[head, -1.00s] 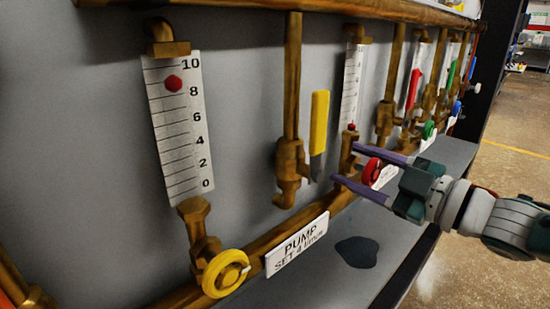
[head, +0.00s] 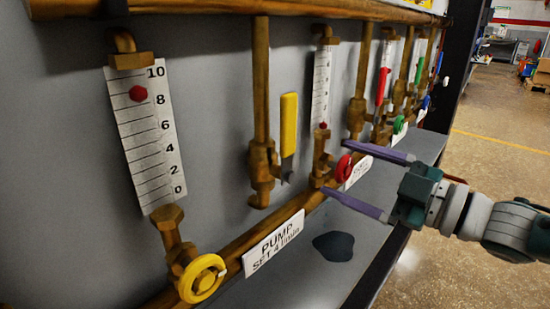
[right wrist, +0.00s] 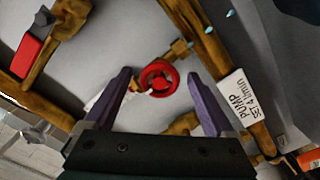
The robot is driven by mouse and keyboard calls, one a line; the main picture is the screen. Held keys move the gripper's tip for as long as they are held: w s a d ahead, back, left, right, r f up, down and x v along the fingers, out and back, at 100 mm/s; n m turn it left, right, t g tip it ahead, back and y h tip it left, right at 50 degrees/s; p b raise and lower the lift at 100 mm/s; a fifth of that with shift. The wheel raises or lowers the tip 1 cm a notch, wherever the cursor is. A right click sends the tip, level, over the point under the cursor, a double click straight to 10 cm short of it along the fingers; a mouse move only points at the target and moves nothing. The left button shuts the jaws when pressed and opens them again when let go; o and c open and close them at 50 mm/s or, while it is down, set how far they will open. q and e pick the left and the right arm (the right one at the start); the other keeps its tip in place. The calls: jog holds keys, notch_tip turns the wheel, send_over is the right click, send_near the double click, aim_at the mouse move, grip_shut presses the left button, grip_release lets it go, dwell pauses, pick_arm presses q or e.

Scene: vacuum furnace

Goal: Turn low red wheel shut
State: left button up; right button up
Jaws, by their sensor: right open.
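The low red wheel (head: 344,168) sits on the lower brass pipe under the second gauge (head: 322,88). A red float (head: 323,125) rests at the bottom of that gauge's scale. My right gripper (head: 333,167) is open, one finger above the wheel and one below, with the wheel near the fingertips. In the right wrist view the red wheel (right wrist: 147,72) shows as a ring between the tips of my right gripper (right wrist: 159,73), with a gap on both sides. My left gripper is not in view.
A yellow wheel (head: 195,290) and a PUMP label (head: 274,240) are to the left. A yellow lever (head: 288,125) hangs left of the second gauge. A green wheel (head: 398,124) is farther along the panel. Open floor (head: 480,200) lies to the right.

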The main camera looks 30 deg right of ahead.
jog(key=v, duration=0.6)
jog(key=shift+p, duration=0.4)
jog(key=shift+s, duration=0.1)
